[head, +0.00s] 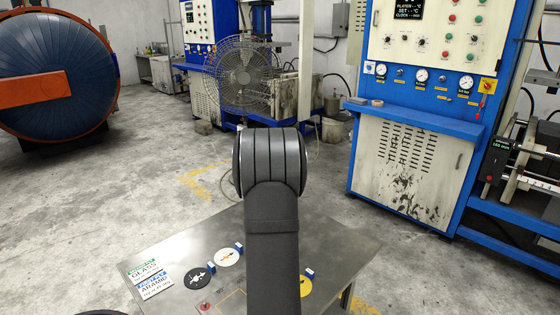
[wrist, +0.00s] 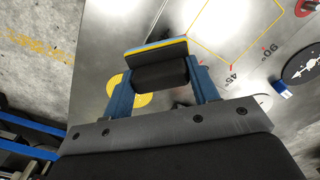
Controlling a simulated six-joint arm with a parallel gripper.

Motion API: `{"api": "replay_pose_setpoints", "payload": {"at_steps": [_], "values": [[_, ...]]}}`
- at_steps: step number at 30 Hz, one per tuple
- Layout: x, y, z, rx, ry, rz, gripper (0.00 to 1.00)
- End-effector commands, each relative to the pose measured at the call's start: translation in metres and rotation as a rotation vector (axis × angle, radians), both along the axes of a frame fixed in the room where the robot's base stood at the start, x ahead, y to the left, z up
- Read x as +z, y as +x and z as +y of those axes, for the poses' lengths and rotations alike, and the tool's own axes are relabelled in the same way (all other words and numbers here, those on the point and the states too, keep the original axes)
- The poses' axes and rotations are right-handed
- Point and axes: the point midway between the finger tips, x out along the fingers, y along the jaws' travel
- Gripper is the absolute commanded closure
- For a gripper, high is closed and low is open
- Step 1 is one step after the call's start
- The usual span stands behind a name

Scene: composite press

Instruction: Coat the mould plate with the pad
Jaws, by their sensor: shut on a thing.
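My gripper (wrist: 160,85) has two blue fingers and is shut on the pad (wrist: 157,60). The pad is a dark block with a blue and yellow edge, held across the fingers above the metal table in the wrist view. In the head view my own arm hides the gripper and the pad. I cannot make out the mould plate in either view.
The metal table (head: 340,239) carries a glass card (head: 143,270), an aramid card, a black disc (head: 199,277), a white disc (head: 229,257) and a yellow disc (head: 306,286). Yellow lines and angle marks show on it. A blue-and-white press cabinet (head: 405,170) stands beyond.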

Motion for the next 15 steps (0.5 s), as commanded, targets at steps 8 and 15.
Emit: {"api": "replay_pose_setpoints", "payload": {"at_steps": [8,15], "values": [[-0.004,0.006,-0.028,0.008,0.000,-0.001,0.71],[-0.001,0.003,-0.002,0.015,0.000,-0.001,0.71]]}}
